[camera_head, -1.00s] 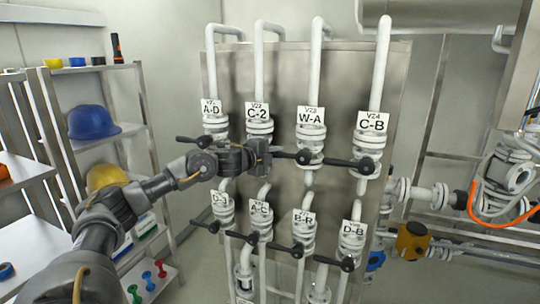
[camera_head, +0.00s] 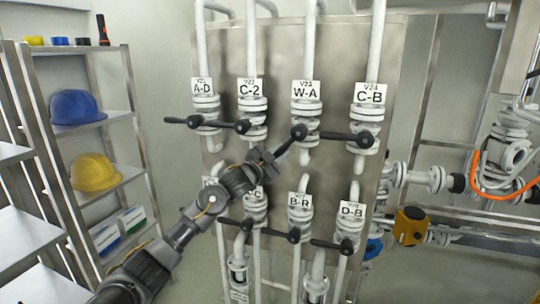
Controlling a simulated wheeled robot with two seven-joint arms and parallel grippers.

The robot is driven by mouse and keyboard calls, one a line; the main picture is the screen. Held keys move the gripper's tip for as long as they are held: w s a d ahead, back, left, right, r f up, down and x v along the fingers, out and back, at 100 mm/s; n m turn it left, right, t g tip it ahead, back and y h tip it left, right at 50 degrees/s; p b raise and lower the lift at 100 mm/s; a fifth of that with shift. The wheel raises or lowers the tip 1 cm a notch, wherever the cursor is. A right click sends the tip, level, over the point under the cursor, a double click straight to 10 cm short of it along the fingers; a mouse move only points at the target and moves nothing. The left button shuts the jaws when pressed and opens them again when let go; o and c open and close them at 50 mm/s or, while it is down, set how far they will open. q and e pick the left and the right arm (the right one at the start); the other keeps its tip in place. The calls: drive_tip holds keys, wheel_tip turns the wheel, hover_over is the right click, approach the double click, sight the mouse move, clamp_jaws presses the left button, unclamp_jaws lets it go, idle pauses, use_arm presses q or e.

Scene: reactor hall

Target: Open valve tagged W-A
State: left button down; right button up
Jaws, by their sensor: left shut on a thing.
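The valve tagged W-A (camera_head: 306,109) is in the upper row, third from the left, with its white tag (camera_head: 306,91) above the body. Its black lever (camera_head: 286,145) slants down and left from the hub (camera_head: 299,131). My left gripper (camera_head: 272,157) reaches up from the lower left and is shut on the lever's outer end, hiding the tip. My right gripper is not in view.
Valves A-D (camera_head: 205,108), C-2 (camera_head: 251,108) and C-B (camera_head: 366,115) share the row, their levers pointing left. Valves B-R (camera_head: 299,212) and D-B (camera_head: 349,222) stand below, close to my arm. A shelf with blue (camera_head: 77,107) and yellow helmets (camera_head: 95,172) is at left.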

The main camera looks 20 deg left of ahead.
use_arm(q)
drive_tip(key=d+f+n+t+y+b, duration=0.2)
drive_tip(key=d+n, duration=0.4)
drive_tip(key=n, duration=0.4)
drive_tip(key=shift+w+d+f+t+y+b, duration=0.2)
drive_tip(key=shift+w+f+t+y+b, duration=0.15)
drive_tip(key=shift+y+b, duration=0.4)
drive_tip(key=shift+r, duration=0.1)
drive_tip(key=c, duration=1.3)
unclamp_jaws()
drive_tip(key=shift+r, duration=0.15)
drive_tip(key=shift+s, duration=0.1)
drive_tip(key=shift+a, duration=0.15)
